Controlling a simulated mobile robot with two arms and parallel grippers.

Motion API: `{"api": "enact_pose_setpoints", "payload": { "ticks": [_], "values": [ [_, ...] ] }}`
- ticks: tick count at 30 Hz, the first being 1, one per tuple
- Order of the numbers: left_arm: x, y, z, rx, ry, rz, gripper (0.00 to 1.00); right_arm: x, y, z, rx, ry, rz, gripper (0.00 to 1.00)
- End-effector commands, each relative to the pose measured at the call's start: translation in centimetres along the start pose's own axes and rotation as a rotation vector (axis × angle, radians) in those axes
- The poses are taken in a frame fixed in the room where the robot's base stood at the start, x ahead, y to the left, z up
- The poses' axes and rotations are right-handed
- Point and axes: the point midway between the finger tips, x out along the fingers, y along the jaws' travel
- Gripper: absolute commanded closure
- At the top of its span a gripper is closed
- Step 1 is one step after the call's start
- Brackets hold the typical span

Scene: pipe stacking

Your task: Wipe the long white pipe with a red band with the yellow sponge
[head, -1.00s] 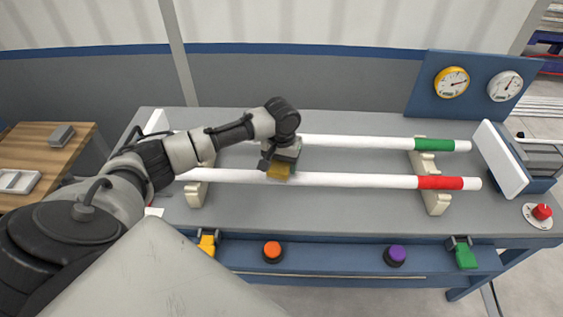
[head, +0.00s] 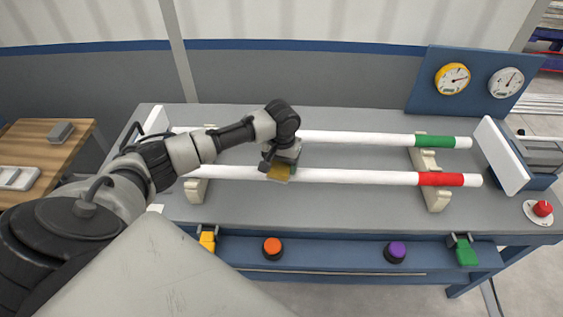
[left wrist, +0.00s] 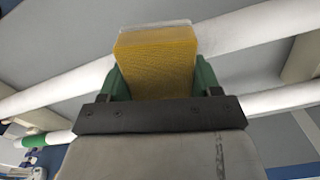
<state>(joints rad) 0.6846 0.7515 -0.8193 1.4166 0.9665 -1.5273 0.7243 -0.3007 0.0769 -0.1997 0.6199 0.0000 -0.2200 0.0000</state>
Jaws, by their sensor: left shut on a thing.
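The long white pipe with a red band (head: 350,177) lies across the front of the supports on the grey bench in the head view. Its red band (head: 440,179) is near the right end. My left gripper (head: 281,166) is above the middle-left of this pipe, shut on the yellow sponge (head: 279,173). The sponge is at the pipe, apparently touching it; the exact contact is hard to see. In the left wrist view the sponge (left wrist: 155,62) sits between the green fingers, with a white pipe passing behind it. My right gripper is not in view.
A second white pipe with a green band (head: 370,138) lies behind, parallel. Cream supports (head: 436,197) hold both pipes. A white upright plate (head: 502,157) stands beyond their right ends. Orange (head: 272,248) and purple (head: 396,252) buttons are on the front ledge. The bench front is clear.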

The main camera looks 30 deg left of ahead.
Motion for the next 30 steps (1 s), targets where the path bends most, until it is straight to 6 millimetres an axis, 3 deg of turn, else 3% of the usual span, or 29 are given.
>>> {"api": "enact_pose_setpoints", "payload": {
  "ticks": [15, 30],
  "values": [
    [-0.3, 3.6, -0.9, 0.0, -0.001, 0.0, 0.56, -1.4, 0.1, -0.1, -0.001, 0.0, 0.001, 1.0],
    [0.0, 3.3, -0.8, -0.001, -0.002, -0.002, 0.56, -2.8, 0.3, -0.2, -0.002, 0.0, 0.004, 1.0]
  ]
}}
